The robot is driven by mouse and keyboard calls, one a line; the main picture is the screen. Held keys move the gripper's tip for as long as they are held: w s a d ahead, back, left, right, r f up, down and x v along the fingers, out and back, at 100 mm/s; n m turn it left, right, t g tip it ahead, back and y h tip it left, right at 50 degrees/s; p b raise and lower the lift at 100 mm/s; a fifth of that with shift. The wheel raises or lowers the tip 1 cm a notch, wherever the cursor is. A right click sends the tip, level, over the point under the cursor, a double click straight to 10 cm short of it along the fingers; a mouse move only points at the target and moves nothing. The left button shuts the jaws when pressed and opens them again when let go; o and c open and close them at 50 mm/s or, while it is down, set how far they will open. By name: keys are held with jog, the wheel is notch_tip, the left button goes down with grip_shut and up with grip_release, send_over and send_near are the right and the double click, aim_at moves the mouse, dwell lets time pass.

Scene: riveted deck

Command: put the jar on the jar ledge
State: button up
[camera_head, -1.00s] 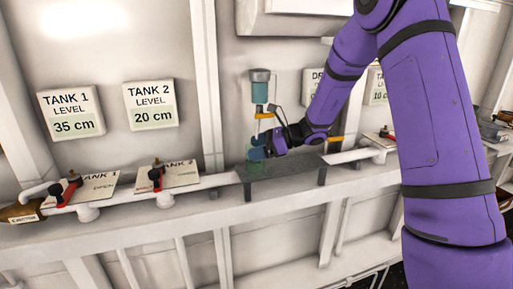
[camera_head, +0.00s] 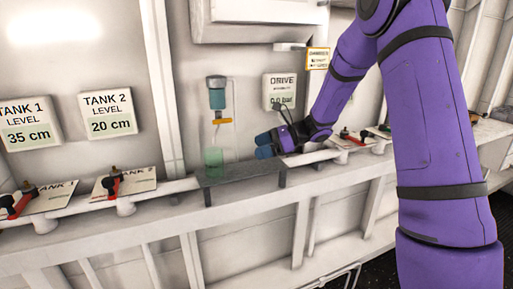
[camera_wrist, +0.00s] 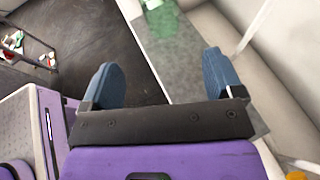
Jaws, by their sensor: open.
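The jar (camera_head: 213,160) is a pale green, see-through vessel. It stands upright on the left end of the dark grey jar ledge (camera_head: 245,172), below a wall dispenser. In the wrist view the jar (camera_wrist: 160,20) is at the top edge, partly cut off, on the grey ledge surface (camera_wrist: 175,65). My gripper (camera_head: 265,146) is to the right of the jar, above the ledge, apart from it. In the wrist view my gripper (camera_wrist: 163,75) has its two blue fingers spread wide with nothing between them.
A dispenser (camera_head: 217,92) with a teal cap and an orange lever (camera_head: 220,121) hangs above the jar. White pipes with red-handled valves (camera_head: 113,182) run left of the ledge. More valves (camera_head: 350,136) are to the right. A drive gauge panel (camera_head: 279,91) is behind my gripper.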

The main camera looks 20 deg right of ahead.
jog(key=s+a+r+n+g+h, duration=0.1)
jog(key=s+r+n+g+h, duration=0.15)
jog(key=s+r+n, duration=0.45)
jog(key=s+a+r+n+g+h, duration=0.1)
jog(key=s+a+r+n+h, duration=0.15)
jog(key=s, duration=0.85)
jog(key=s+d+r+n+t+h, duration=0.2)
jog(key=s+n, duration=0.4)
jog(key=s, duration=0.3)
jog(key=s+d+r+n+t+h, duration=0.1)
jog(key=s+d+n+h, duration=0.3)
jog(key=s, duration=0.6)
jog(key=shift+s+d+r+n+t+h, duration=0.25)
jog(key=shift+r+n+t+h, duration=0.15)
jog(key=shift+n+h, duration=0.8)
jog(key=shift+c, duration=0.2)
